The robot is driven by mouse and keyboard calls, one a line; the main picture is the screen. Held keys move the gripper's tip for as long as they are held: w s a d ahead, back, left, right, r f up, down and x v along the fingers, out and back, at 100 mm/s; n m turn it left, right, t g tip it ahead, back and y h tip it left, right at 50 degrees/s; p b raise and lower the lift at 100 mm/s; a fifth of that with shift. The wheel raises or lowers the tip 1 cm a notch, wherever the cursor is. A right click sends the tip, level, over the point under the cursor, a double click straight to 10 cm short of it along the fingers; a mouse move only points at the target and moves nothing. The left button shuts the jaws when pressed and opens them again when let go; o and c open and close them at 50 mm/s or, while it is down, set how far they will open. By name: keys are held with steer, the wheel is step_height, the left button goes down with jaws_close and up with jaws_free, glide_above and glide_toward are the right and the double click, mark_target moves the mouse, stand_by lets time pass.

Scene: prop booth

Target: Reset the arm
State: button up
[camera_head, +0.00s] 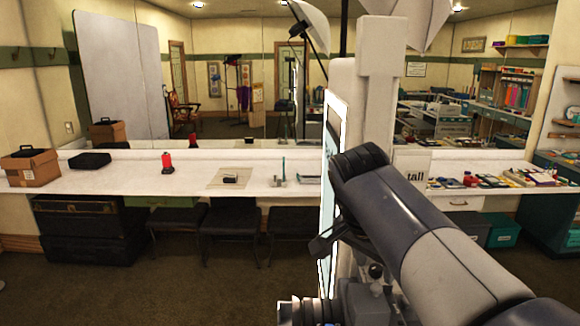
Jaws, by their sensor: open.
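My arm (440,255) fills the lower right and reaches up to a dark rounded joint near the middle of the picture. Some small dark and blue-trimmed parts show at the bottom edge below it. I cannot make out my gripper or its fingertips. A small dark angular piece shows beside the arm, and I cannot tell what it belongs to.
A long white counter (120,185) runs along the mirrored wall. It holds a cardboard box (32,168), a black case (90,160), a red lantern-like item (167,162) and a tan mat (216,182). Dark stools (232,222) stand beneath. The carpet (170,290) at front left is clear.

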steer(key=shift+a+r, duration=0.1)
steer(key=shift+r, duration=0.1)
steer(key=v, duration=1.1)
steer(key=x, duration=1.1)
steer(key=shift+f, duration=0.35)
steer(key=shift+s+d+r+n+t+y, duration=0.1)
steer(key=shift+n+t+y, duration=0.05)
steer(key=shift+n, duration=0.25)
steer(key=shift+s+d+n+t+y, duration=0.1)
steer(key=shift+n+t+y, duration=0.05)
steer(key=shift+n, duration=0.25)
steer(key=n+y+b, duration=0.1)
steer(key=n, duration=0.2)
steer(key=shift+d+t, duration=0.1)
steer(key=shift+t, duration=0.2)
steer(key=n+y, duration=0.1)
steer(key=n, duration=0.1)
steer(key=n+y+b, duration=0.1)
steer(key=n, duration=0.3)
steer(key=shift+d+n+y+b, duration=0.3)
steer(key=shift+n+y, duration=0.1)
steer(key=a+v, duration=0.1)
steer(key=v, duration=0.9)
steer(key=shift+d+r, duration=0.45)
